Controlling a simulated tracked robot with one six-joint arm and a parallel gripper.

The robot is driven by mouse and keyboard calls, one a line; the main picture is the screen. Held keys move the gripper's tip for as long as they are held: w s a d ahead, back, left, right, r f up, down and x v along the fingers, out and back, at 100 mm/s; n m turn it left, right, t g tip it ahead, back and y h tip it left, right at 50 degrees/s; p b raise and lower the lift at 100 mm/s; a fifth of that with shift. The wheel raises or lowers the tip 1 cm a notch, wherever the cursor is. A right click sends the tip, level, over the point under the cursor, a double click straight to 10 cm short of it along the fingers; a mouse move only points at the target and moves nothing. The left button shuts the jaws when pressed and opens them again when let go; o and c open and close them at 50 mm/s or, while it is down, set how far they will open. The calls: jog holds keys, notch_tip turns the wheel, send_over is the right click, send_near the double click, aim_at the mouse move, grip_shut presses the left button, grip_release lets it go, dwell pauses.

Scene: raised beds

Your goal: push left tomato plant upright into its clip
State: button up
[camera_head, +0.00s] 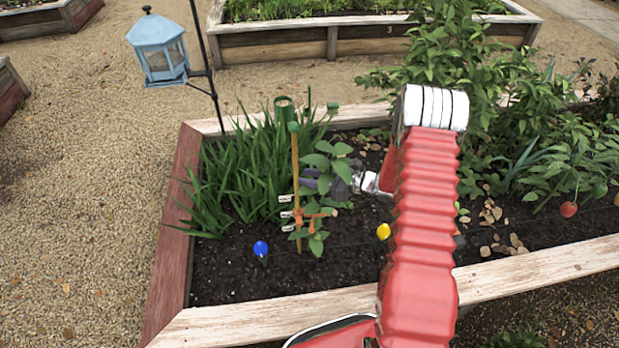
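The left tomato plant (323,160) stands in the near raised bed, close to upright and just right of a wooden stake (295,170) with a green top. An orange clip (305,212) sits low on the stake, by the plant's stem. Leaves cover part of it, so I cannot tell whether the stem is inside. My gripper (318,183) reaches in from the right at the plant's middle height. Its dark fingers are partly hidden behind the leaves. I cannot tell whether they touch the stem or how far apart they are.
Grassy leaves (245,175) grow left of the stake. Several white tags (285,214) are beside it. A blue ball marker (260,248) and a yellow one (383,231) stand in the soil. A blue lantern (160,50) hangs at the upper left. Dense foliage (530,120) fills the right.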

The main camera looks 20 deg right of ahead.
jog(key=shift+s+d, duration=0.1)
jog(key=v, duration=1.3)
jog(key=shift+d, duration=0.15)
jog(key=shift+s+r, duration=0.1)
jog(key=shift+s, duration=0.05)
